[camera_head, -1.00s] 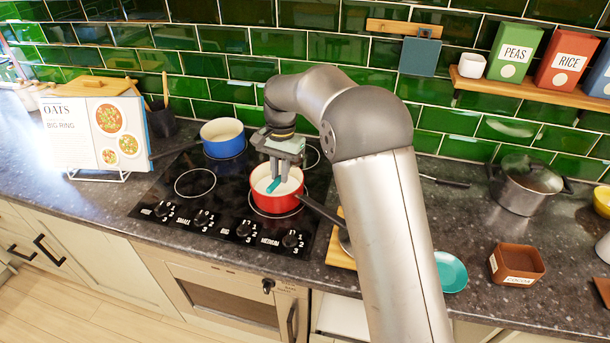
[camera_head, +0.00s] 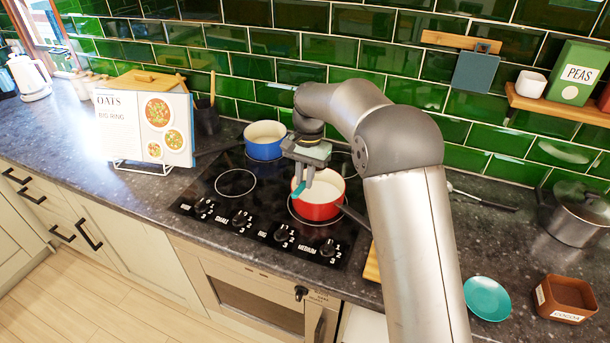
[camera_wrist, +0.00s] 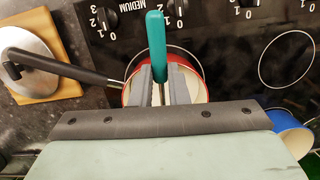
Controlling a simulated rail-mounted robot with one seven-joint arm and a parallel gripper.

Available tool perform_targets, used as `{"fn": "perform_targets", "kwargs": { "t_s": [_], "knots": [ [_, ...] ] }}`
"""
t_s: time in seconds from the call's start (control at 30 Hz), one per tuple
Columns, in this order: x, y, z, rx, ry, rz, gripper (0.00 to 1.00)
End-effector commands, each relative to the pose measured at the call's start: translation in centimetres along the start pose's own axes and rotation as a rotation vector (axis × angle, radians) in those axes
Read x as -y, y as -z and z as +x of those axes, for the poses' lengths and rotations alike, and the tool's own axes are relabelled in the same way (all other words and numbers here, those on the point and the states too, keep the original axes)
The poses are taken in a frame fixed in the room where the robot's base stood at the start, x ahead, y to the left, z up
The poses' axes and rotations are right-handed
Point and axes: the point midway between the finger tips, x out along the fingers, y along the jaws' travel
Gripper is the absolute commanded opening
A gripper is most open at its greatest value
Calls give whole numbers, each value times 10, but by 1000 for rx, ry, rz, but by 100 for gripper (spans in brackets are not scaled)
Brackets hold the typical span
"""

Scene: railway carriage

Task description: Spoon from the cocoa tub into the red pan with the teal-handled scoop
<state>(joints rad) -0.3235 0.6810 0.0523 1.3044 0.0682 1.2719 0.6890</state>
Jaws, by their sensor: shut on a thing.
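The red pan (camera_head: 318,211) stands on the hob, its dark handle pointing to the lower right. My gripper (camera_head: 302,184) is over the pan's left side, pointing down. It is shut on the teal-handled scoop (camera_head: 298,191); in the wrist view the teal handle (camera_wrist: 156,40) sticks out between the fingers (camera_wrist: 160,85), with the red pan (camera_wrist: 197,68) behind. The scoop's bowl is hidden, so I cannot tell whether it holds cocoa. The brown cocoa tub (camera_head: 566,315), labelled COCOA, stands open on the counter at the far right. Its contents are not clear.
A blue pan (camera_head: 264,150) stands behind the red pan. A recipe book (camera_head: 145,130) on a stand is left of the hob. A teal plate (camera_head: 487,298) lies beside the tub.

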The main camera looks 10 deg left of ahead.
Motion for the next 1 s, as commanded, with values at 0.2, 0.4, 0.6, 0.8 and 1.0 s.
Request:
{"fn": "perform_targets", "kwargs": {
  "t_s": [0.2,0.4,0.6,0.8,1.0],
  "knots": [
    [-1,4,18,-1,22,2,0],
    [-4,4,18,-2,108,3,0],
    [-5,3,19,-2,190,2,0],
    [-7,3,19,-2,271,2,0],
    [-9,3,20,-2,348,1,0]
  ]
}}
